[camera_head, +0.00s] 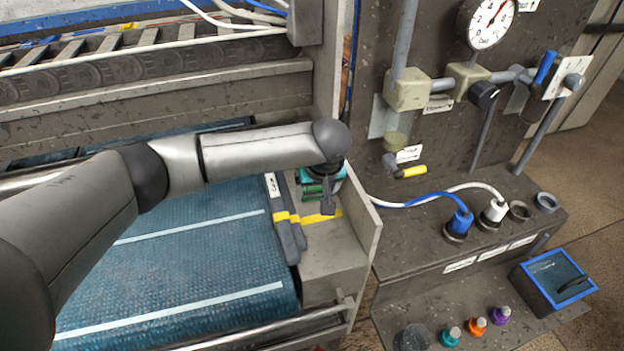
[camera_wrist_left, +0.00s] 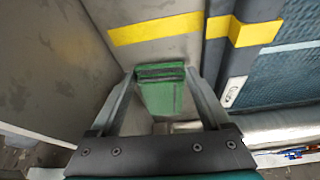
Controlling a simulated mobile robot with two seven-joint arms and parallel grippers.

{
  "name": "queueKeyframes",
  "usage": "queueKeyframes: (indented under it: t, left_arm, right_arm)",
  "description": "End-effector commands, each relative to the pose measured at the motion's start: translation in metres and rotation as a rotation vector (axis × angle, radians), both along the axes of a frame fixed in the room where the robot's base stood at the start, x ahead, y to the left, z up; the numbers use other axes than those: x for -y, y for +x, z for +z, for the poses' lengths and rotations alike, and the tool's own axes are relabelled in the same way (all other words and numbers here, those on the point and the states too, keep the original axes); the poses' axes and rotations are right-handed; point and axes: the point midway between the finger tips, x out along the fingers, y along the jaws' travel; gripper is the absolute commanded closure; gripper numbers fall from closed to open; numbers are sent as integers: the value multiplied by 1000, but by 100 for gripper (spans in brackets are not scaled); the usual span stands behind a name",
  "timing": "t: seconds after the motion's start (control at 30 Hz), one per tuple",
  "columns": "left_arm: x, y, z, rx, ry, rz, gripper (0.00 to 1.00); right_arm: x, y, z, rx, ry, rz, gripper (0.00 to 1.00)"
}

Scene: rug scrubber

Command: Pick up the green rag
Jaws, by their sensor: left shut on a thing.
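The green rag (camera_wrist_left: 161,94) is a small folded green block between the two fingers of my left gripper (camera_wrist_left: 164,88) in the left wrist view. The fingers are shut on its sides. In the head view, my left gripper (camera_head: 322,198) points down over the grey ledge (camera_head: 328,262) beside the blue belt, and a little of the green rag (camera_head: 312,188) shows beneath the wrist. I cannot tell whether the rag touches the ledge. My right gripper is not in view.
A dark bar with a yellow band (camera_head: 284,222) separates the ledge from the blue belt (camera_head: 190,235). An upright side plate (camera_head: 362,232) edges the ledge on the right. Beyond it stands a panel with a gauge (camera_head: 487,20), plugged hoses (camera_head: 458,224) and coloured knobs (camera_head: 476,327).

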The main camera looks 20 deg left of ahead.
Motion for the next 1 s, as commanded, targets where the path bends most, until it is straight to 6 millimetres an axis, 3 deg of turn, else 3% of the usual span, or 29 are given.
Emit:
queueKeyframes:
  t: [0.27,0.67,0.77,1.0]
  left_arm:
    - [0,0,0,0,0,0,74]
    - [-2,-1,5,-1,-1,1,74]
    - [-3,-2,15,1,-3,0,74]
    - [-3,-1,61,2,-2,0,74]
  right_arm:
    - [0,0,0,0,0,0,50]
    - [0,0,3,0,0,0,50]
    - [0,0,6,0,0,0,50]
    - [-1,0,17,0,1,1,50]
